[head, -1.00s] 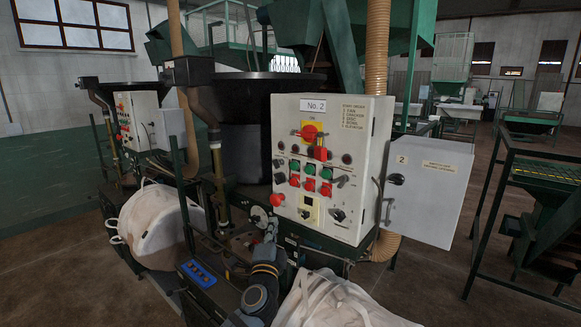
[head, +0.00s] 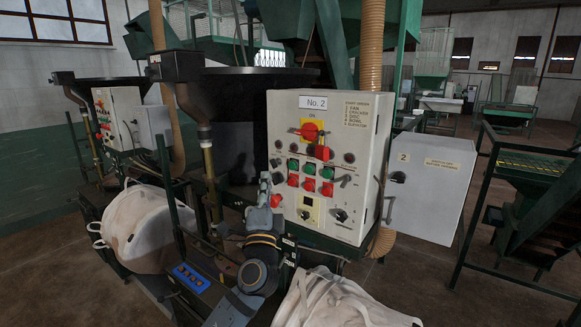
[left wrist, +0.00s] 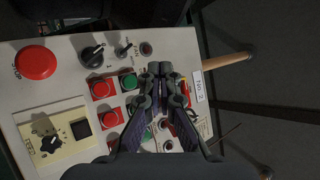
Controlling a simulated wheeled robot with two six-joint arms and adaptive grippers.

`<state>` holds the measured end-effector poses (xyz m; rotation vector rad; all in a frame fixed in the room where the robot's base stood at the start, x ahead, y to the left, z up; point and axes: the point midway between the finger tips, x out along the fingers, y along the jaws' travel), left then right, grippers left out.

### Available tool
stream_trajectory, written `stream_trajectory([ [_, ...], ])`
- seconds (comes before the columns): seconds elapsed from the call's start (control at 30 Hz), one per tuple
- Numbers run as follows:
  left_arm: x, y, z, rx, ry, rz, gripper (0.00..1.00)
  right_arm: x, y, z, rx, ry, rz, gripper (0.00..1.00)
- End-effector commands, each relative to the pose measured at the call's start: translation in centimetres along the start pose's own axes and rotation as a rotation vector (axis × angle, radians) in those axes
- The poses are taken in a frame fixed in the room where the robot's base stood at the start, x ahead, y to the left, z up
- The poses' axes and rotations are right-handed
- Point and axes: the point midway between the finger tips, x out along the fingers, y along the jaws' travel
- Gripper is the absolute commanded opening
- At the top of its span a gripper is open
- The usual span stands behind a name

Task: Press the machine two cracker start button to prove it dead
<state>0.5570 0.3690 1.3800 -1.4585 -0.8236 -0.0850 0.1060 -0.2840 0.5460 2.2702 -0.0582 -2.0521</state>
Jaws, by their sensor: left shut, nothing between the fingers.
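The grey-white No. 2 control box (head: 345,120) faces me. Its front carries a row of green buttons (head: 293,164) above a row of red buttons (head: 309,185). The "cracker" name shows on the start-order list; I cannot read which button is the cracker start. My left gripper (head: 264,185) is shut and empty, pointing up at the box's lower left, left of the button rows. In the left wrist view the shut fingers (left wrist: 166,72) overlap the panel beside a green button (left wrist: 129,81) and a red button (left wrist: 103,90), hiding part of the button rows. My right gripper is out of view.
A red isolator handle on a yellow plate (head: 310,131) sits above the buttons. A red mushroom button (left wrist: 35,63) and black knobs (left wrist: 93,52) are on the panel. White bags (head: 340,300) hang below.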

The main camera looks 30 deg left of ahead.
Motion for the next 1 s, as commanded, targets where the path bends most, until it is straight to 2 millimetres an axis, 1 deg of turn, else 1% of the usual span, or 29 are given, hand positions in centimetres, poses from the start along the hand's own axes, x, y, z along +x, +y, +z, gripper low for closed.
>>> stream_trajectory([
  [0.1,1.3,0.9,-0.9,-0.003,-0.003,0.001,0.00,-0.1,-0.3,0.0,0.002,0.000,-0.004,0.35],
  [0.3,3.2,2.4,-2.4,-0.002,0.000,0.001,0.00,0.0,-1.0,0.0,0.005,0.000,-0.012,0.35],
  [0.37,3.6,3.0,-2.7,-0.002,-0.001,0.000,0.00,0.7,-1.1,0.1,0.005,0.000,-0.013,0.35],
  [0.5,4.5,3.5,-3.3,-0.001,0.000,-0.001,0.00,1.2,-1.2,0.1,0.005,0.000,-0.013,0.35],
  [0.7,5.0,3.6,-3.7,-0.001,0.001,0.000,0.00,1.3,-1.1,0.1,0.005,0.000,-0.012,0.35],
  [1.0,5.0,3.6,-3.7,0.000,0.001,0.001,0.00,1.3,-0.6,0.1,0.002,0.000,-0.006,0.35],
])
